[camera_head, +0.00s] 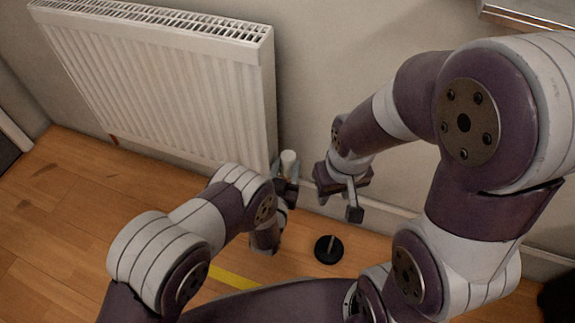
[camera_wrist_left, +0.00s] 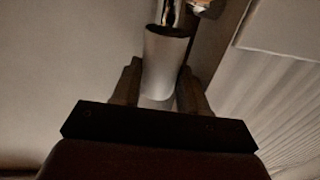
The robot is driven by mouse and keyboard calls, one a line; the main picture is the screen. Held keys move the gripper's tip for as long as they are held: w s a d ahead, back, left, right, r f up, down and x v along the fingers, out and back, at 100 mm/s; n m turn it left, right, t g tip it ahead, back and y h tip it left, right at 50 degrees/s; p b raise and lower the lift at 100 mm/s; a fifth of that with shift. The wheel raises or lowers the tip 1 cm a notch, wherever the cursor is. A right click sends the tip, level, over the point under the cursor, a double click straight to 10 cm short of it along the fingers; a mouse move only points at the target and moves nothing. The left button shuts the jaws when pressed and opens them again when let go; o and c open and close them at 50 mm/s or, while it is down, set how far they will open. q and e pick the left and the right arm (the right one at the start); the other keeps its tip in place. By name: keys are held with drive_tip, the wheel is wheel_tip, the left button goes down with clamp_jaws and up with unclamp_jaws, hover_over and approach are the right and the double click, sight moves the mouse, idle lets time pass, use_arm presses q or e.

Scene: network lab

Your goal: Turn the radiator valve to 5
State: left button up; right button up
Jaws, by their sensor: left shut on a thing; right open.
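The radiator valve (camera_head: 289,161) is a small white cylinder beside the lower right corner of the white radiator (camera_head: 165,90). My left gripper (camera_head: 287,181) is at the valve, partly hidden by its own wrist. In the left wrist view, the valve's white head (camera_wrist_left: 165,62) stands between the two fingers of my left gripper (camera_wrist_left: 160,85), which is shut on it. A shiny metal fitting (camera_wrist_left: 172,14) shows beyond the head. No number on the valve can be read. My right gripper (camera_head: 347,200) is open and empty, to the right of the valve.
A black round base with a short rod (camera_head: 329,249) stands on the wooden floor below my right gripper. A yellow strip (camera_head: 232,277) lies on the floor. A pale skirting (camera_head: 390,208) runs along the wall. The floor at left is clear.

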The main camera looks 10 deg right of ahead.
use_arm(q)
drive_tip(key=shift+a+m+g+h, duration=0.15)
drive_tip(key=shift+m+g+h, duration=0.35)
drive_tip(key=shift+m+h, duration=0.3)
drive_tip(key=o, duration=0.8)
drive_tip(key=p+v, duration=0.5)
drive_tip(key=v, duration=0.7)
drive_tip(key=shift+s+a, duration=0.2)
drive_tip(key=shift+a, duration=0.1)
drive_tip(key=shift+f, duration=0.1)
